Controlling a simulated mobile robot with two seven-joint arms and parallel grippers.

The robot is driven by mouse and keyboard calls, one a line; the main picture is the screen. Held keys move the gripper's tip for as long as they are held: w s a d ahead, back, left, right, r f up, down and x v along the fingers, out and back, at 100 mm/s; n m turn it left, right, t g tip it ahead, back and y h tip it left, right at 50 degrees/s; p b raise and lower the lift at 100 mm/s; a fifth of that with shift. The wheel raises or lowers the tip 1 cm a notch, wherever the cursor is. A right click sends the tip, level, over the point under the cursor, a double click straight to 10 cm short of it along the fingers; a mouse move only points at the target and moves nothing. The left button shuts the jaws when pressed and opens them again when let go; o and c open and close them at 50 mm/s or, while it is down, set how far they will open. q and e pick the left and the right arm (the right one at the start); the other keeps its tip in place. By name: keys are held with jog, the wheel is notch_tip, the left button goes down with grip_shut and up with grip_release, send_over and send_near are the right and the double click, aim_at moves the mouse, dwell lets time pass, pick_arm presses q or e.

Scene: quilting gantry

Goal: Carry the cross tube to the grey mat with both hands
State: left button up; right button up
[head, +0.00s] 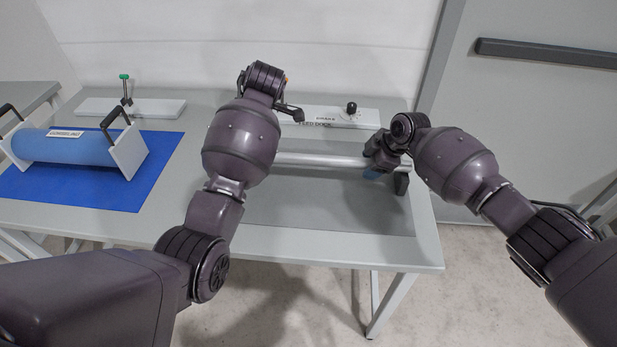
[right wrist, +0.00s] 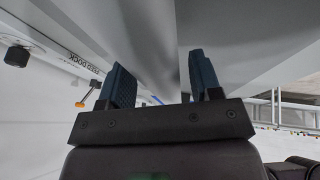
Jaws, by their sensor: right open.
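The cross tube (head: 320,160) is a silver tube lying left to right above the table, near its back. Its left part is hidden behind my left arm, its right part partly by my right gripper. My right gripper (head: 378,158) is at the tube's right part. In the right wrist view its two blue-padded fingers (right wrist: 163,82) stand apart, with a grey surface beyond; I cannot tell whether they touch the tube. A grey mat (head: 320,212) lies flat on the table in front of the tube.
A white board marked FEED DOCK (head: 335,117) with a black knob stands behind the tube. At left a blue roll (head: 70,147) with white end plates and black handles lies on a blue mat (head: 100,194). A grey door (head: 540,110) is at right.

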jog(key=v, duration=1.2)
dwell(0.4)
